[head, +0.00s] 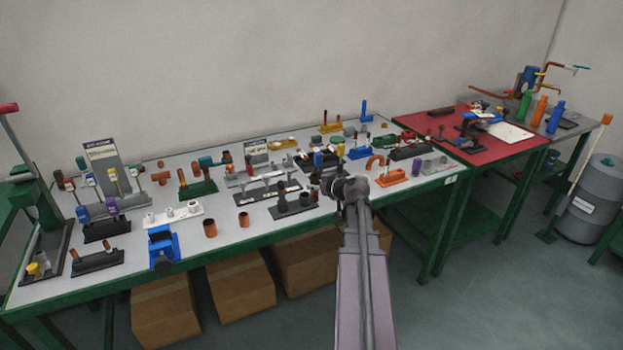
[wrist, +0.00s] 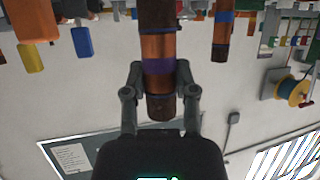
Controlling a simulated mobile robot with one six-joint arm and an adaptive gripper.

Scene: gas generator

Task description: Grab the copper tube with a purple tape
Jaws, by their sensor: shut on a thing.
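The copper tube with purple tape (wrist: 156,50) shows upright in the middle of the wrist view, with dark ends and a purple band. My gripper (wrist: 159,80) is shut on it, one finger on each side, near the purple band. In the head view my gripper (head: 346,187) is over the front part of the long table, and I cannot make out the held tube there. Another copper tube with a blue band (wrist: 222,38) stands apart to the right in the wrist view.
The long grey table (head: 275,227) carries several small stands and fittings close around my gripper. A blue vise-like block (head: 163,247) and copper cups (head: 210,228) stand at the front left. A red-topped table (head: 425,123) adjoins on the right. Cardboard boxes (head: 240,285) are underneath.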

